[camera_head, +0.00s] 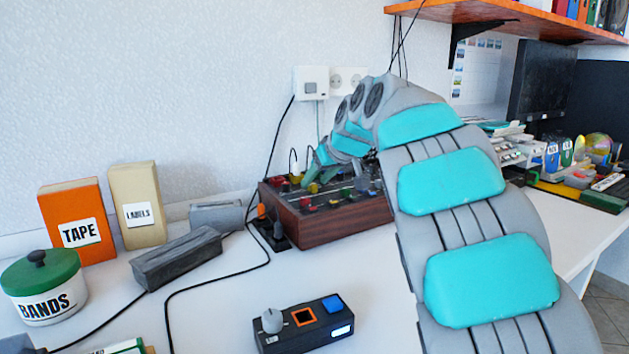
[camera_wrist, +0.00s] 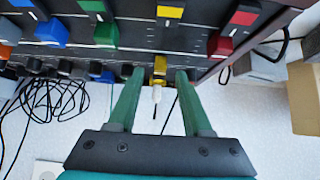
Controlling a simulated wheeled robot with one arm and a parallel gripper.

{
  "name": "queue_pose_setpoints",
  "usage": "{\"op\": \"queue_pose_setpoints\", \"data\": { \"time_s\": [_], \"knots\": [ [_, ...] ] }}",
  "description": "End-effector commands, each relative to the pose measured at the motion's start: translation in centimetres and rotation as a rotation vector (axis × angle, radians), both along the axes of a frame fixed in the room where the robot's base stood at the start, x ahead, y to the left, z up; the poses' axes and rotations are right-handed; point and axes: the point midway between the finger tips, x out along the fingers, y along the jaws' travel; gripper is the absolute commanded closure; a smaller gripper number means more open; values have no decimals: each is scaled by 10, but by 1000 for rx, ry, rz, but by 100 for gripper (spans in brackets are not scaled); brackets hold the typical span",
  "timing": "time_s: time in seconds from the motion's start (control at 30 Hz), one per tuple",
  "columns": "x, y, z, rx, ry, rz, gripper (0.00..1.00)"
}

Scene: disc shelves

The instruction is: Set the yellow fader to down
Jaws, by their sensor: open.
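The mixer box (camera_head: 335,226) with dark top and wooden sides stands on the desk by the wall. In the wrist view, the yellow fader cap (camera_wrist: 160,65) sits between the fingertips of my gripper (camera_wrist: 160,73), at the wall-side part of the panel. The fingers are open, one on each side of the cap with gaps. I cannot tell how deep they reach around it. A yellow-marked label (camera_wrist: 170,12) lies in line with it. The head view shows the yellow cap (camera_head: 312,187) small, below my fingers, with my arm hiding part of the box.
Blue (camera_wrist: 50,35), green (camera_wrist: 106,34) and red (camera_wrist: 220,45) caps sit beside the yellow one. A small dark device (camera_head: 304,322) stands on the desk in front.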

Motion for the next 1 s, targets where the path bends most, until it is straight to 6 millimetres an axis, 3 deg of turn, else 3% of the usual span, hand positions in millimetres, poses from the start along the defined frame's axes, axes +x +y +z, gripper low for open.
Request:
{"op": "queue_pose_setpoints", "data": {
  "time_s": [0.13, 0.4, 0.83, 1.0],
  "knots": [
    [9, 6, -11, -1, 1, 0, 50],
    [11, 7, -13, -1, -2, 0, 50],
    [11, 7, -12, -1, -2, 0, 97],
    [11, 7, -12, -1, -2, 0, 100]
  ]
}}
